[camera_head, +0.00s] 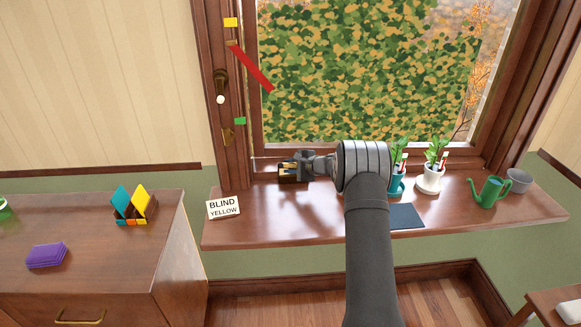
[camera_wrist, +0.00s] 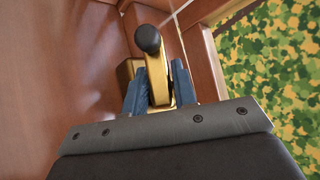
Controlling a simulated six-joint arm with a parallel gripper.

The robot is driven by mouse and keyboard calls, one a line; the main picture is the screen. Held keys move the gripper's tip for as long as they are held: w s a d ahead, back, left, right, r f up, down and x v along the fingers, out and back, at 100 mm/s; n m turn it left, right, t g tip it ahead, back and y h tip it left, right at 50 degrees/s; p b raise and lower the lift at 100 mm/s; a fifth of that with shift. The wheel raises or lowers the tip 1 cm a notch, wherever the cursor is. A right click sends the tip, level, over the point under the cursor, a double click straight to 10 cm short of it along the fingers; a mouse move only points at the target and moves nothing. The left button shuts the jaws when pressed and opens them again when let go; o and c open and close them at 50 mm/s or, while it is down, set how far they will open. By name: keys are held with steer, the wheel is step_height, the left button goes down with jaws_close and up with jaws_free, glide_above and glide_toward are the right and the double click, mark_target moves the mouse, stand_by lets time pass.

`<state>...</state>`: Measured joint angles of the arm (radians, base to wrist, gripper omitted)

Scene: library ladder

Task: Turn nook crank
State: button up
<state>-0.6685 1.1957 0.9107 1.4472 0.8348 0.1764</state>
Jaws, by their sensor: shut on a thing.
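The brass crank (camera_wrist: 155,70) with a round black knob (camera_wrist: 147,39) stands between the blue fingers of my gripper (camera_wrist: 160,88) in the wrist view. The fingers are shut on its arm, below the knob. A brass housing (camera_wrist: 128,72) shows behind it. In the head view my gripper (camera_head: 291,169) is low at the sill's back left; brass (camera_head: 291,179) shows there, and my gripper hides most of the crank. A card (camera_head: 223,207) reading "BLIND YELLOW" stands at the sill's left. The patterned green and yellow blind (camera_head: 360,70) covers most of the window.
A red bar (camera_head: 252,67) slants from the left frame, between a yellow mark (camera_head: 230,22) and a green mark (camera_head: 240,121). A handle (camera_head: 221,84) is on the frame. Potted plants (camera_head: 431,178), a watering can (camera_head: 489,191) and a grey pot (camera_head: 517,181) stand right on the sill.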

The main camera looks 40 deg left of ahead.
steer(key=o, duration=0.9)
steer(key=shift+f, duration=0.1)
